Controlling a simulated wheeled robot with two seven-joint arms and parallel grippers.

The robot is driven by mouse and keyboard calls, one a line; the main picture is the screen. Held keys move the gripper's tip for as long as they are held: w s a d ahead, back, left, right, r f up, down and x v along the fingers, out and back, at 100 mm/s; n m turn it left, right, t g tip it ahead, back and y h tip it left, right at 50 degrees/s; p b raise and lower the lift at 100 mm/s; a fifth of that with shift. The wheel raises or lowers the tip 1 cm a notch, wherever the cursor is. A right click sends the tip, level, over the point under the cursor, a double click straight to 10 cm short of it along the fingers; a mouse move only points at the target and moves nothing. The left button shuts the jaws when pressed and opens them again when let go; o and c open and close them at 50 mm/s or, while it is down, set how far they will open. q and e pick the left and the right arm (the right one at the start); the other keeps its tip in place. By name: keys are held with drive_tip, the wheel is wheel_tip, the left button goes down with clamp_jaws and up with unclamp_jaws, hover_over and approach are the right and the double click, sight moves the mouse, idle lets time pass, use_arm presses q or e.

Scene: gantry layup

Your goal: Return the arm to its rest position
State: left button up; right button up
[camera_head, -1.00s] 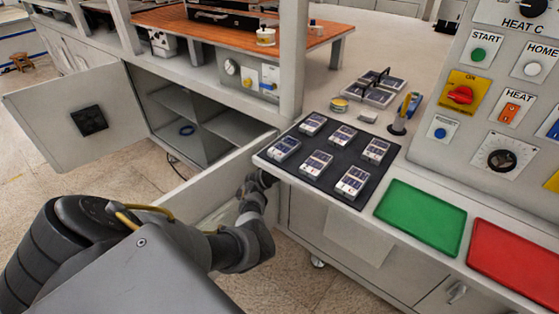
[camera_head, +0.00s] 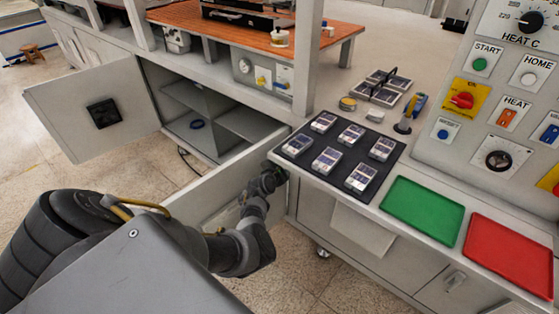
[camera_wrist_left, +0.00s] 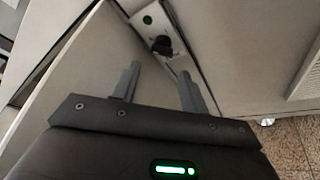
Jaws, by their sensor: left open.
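My left arm (camera_head: 190,235) comes in from the left in the head view, low over the floor. Its left gripper (camera_head: 272,180) is beside the front left corner of the bench and the open cabinet door; the fingers are too small and dark there to make out. In the left wrist view the left gripper (camera_wrist_left: 158,85) is open, its two grey fingers apart with nothing held between them. A black knob (camera_wrist_left: 162,45) on a light strip lies just beyond the fingertips; I cannot tell the gap. My right gripper is in neither view.
A pale open door panel (camera_head: 235,188) stands beside the arm. Another open door (camera_head: 95,105) is further left. The bench carries a dark mat (camera_head: 330,140) with several small packs, a green tray (camera_head: 422,208) and a red tray (camera_head: 510,252). Floor (camera_head: 290,270) shows below the bench.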

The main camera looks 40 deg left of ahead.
use_arm(q)
drive_tip(key=shift+w+d+f, duration=0.1)
drive_tip(key=shift+w+d, duration=0.1)
drive_tip(key=shift+w, duration=0.05)
drive_tip(key=s+d+f+m+g+h, duration=0.1)
drive_tip(key=s+d+f+m+g, duration=0.1)
drive_tip(key=s+d+f+m, duration=0.45)
drive_tip(key=s+d+f+m+g+h, duration=0.15)
drive_tip(key=s+f+m, duration=0.25)
drive_tip(key=s+f, duration=0.55)
drive_tip(key=s+d+f+m+g+h, duration=0.1)
drive_tip(key=s+d+f+m+g, duration=0.2)
drive_tip(key=s+d+f+m, duration=0.5)
drive_tip(key=s+d+f+m+g, duration=0.1)
drive_tip(key=s+f+m, duration=0.3)
drive_tip(key=s, duration=0.8)
drive_tip(key=s+d+f+m+g, duration=0.1)
drive_tip(key=s+f+m+g, duration=0.2)
drive_tip(key=s, duration=1)
drive_tip(key=s+d+f+m+g, duration=0.1)
drive_tip(key=s+f+m, duration=0.5)
drive_tip(key=s, duration=0.6)
drive_tip(key=shift+s+d+f+m+g, duration=0.25)
drive_tip(key=shift+d+f+m+g, duration=0.15)
drive_tip(key=shift+g, duration=0.45)
